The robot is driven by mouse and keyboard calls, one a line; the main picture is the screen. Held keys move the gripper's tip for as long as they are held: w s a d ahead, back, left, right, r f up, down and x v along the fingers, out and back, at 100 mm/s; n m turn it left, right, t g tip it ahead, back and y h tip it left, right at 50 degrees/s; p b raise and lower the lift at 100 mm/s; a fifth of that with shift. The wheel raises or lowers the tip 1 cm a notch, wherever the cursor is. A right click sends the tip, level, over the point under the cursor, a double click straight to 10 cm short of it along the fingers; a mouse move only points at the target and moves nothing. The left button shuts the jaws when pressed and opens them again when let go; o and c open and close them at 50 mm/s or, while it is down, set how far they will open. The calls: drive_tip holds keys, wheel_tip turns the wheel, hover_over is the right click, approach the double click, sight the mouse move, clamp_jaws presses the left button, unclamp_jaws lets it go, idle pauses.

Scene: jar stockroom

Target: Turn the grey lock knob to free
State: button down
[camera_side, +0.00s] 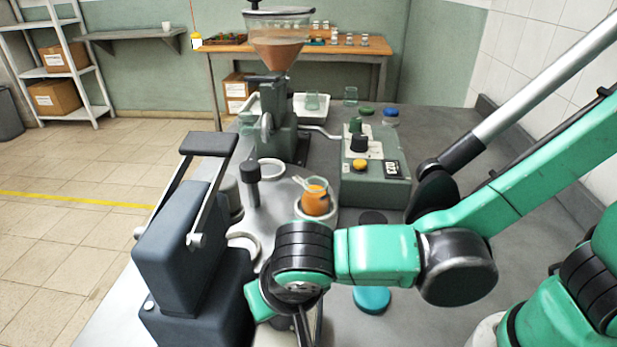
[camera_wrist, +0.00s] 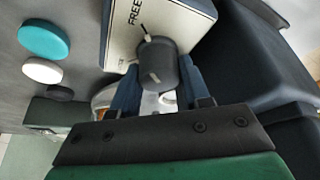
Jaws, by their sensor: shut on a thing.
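The grey lock knob (camera_wrist: 157,62) shows in the wrist view on the white face of a blue-edged panel (camera_wrist: 181,18). The word FREE is printed on the panel beside a short tick above the knob. A pale line marks the knob's end; I cannot tell exactly which way the knob is set. My gripper (camera_wrist: 158,82) is shut on the knob, with one blue finger on each side. In the side view the knob is hidden, and my gripper (camera_side: 304,326) shows only partly at the bottom edge.
Teal (camera_wrist: 45,41) and white (camera_wrist: 43,71) discs lie left of the panel. A dark blue-grey housing (camera_side: 190,235) with a lever stands close left of my wrist. Behind are an orange-filled jar (camera_side: 316,198), a green control box (camera_side: 376,183) and a hopper (camera_side: 277,45).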

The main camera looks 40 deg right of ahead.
idle(0.3)
drive_tip(key=shift+c, duration=2.1)
unclamp_jaws()
drive_tip(key=shift+v, duration=2.8)
drive_tip(key=w+d+r+n+t, duration=0.1)
drive_tip(key=w+d, duration=0.1)
drive_tip(key=d, duration=0.7)
drive_tip(key=w+d+r+n+t, duration=0.1)
drive_tip(key=w+d, duration=0.1)
drive_tip(key=d, duration=0.8)
drive_tip(key=shift+d+t+y, duration=0.2)
drive_tip(key=shift+t+y, duration=0.1)
drive_tip(key=shift+y, duration=0.1)
